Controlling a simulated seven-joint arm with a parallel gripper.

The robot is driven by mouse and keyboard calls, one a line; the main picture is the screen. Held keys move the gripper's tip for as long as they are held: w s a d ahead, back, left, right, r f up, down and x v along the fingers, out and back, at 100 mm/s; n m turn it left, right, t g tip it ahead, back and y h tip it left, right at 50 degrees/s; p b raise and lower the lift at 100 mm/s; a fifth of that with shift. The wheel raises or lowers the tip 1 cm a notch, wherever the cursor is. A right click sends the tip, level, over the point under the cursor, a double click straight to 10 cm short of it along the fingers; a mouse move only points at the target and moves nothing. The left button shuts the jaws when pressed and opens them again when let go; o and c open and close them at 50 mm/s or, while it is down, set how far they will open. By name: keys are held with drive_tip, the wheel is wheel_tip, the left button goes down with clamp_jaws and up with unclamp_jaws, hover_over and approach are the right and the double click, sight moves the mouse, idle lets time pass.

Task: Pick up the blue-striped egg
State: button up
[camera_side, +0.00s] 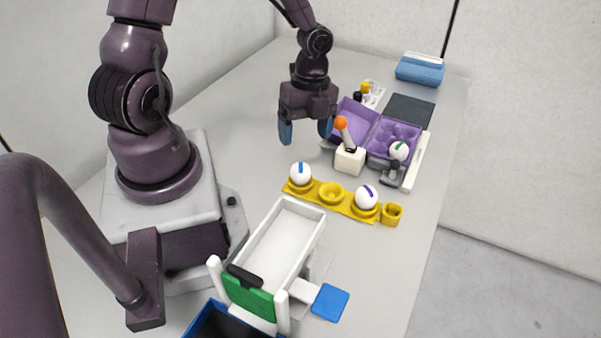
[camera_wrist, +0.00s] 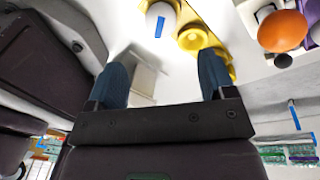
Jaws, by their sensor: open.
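The blue-striped egg (camera_side: 300,174) is white with a blue stripe and sits upright in the left cup of the yellow egg holder (camera_side: 345,207). In the wrist view the blue-striped egg (camera_wrist: 161,20) is at the top, ahead of the fingertips and between their lines. My gripper (camera_side: 306,132) has two blue fingers spread apart with nothing between them. It hangs above and behind the egg, clear of it. In the wrist view my gripper (camera_wrist: 163,75) also shows its fingers wide apart. A purple-striped egg (camera_side: 366,197) sits in the right cup, and the middle cup is empty.
A white block with an orange-topped stick (camera_side: 350,160) stands behind the holder. A purple carton (camera_side: 395,134) is open behind it, with a green-striped egg (camera_side: 399,151) nearby. A white tray (camera_side: 283,238) and blue bin (camera_side: 220,323) lie in front. A small yellow cup (camera_side: 391,215) is right.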

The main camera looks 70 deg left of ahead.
sight(302, 164)
drive_tip(key=f, duration=0.5)
drive_tip(key=s+f, duration=0.1)
drive_tip(key=f, duration=0.2)
drive_tip(key=shift+d+f, duration=0.3)
drive_tip(key=shift+d, duration=0.1)
drive_tip(key=c, duration=0.7)
